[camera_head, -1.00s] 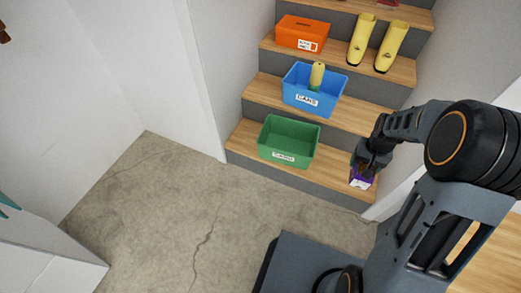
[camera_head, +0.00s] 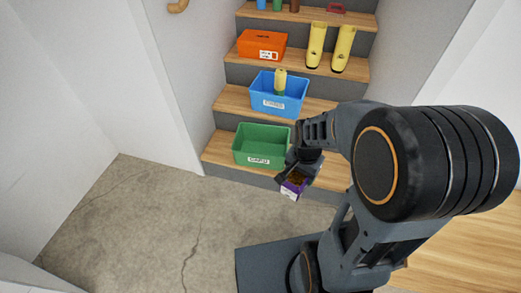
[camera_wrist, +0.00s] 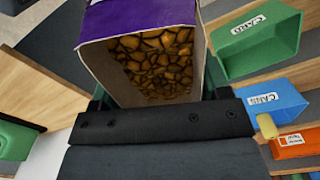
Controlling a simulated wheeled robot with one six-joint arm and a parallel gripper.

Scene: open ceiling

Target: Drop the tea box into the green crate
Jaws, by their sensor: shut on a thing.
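My gripper (camera_head: 302,166) is shut on the tea box (camera_head: 292,188), a purple and white box with a brown patterned face. The box is tilted and held in front of and to the right of the green crate (camera_head: 246,156), apart from it. The crate sits on the lowest wooden step, and its visible inside looks empty. In the wrist view the box (camera_wrist: 150,60) fills the top middle and hides most of the fingers. The crate (camera_wrist: 262,48) shows at its upper right.
A blue crate (camera_head: 290,105) with a pale yellow bottle (camera_head: 280,82) in it stands one step up. An orange box (camera_head: 262,45) and yellow boots (camera_head: 343,48) stand higher. A white wall (camera_head: 185,90) borders the stairs on the left. The concrete floor (camera_head: 135,220) is clear.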

